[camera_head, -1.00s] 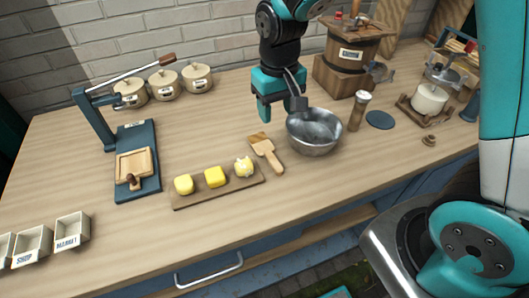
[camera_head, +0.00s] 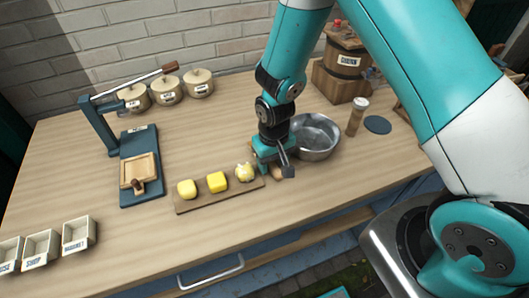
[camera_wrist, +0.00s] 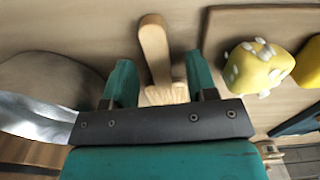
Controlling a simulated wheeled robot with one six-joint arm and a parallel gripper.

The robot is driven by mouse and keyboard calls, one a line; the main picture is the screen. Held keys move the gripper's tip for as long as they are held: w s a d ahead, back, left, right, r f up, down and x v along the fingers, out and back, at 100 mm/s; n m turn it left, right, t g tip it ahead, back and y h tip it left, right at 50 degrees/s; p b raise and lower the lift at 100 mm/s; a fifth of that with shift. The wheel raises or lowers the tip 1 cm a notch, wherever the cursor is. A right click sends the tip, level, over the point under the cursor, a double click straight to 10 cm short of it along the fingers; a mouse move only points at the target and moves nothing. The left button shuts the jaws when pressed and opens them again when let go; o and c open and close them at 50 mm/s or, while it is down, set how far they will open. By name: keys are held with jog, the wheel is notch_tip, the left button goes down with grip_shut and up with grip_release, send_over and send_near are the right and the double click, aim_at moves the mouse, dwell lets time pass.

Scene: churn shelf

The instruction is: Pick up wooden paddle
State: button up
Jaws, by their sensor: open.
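The wooden paddle (camera_wrist: 154,55) lies on the counter in the wrist view. Its rounded handle points up in that picture, and its wider grooved part sits between my two fingers. My gripper (camera_wrist: 160,92) is open, with one teal finger on each side of the paddle. I cannot tell whether either finger touches it. In the head view my gripper (camera_head: 275,160) is low over the counter, between the metal bowl and the board of butter. It hides most of the paddle there; only a little of the handle (camera_head: 278,174) shows.
The metal bowl (camera_head: 315,137) stands right beside my gripper. A board (camera_head: 197,205) with yellow butter pieces (camera_head: 217,182) lies close on the left. A press (camera_head: 140,175) and labelled jars (camera_head: 167,90) are farther left.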

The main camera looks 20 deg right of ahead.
jog(key=shift+f, duration=0.4)
grip_shut()
jog(key=shift+r, duration=0.1)
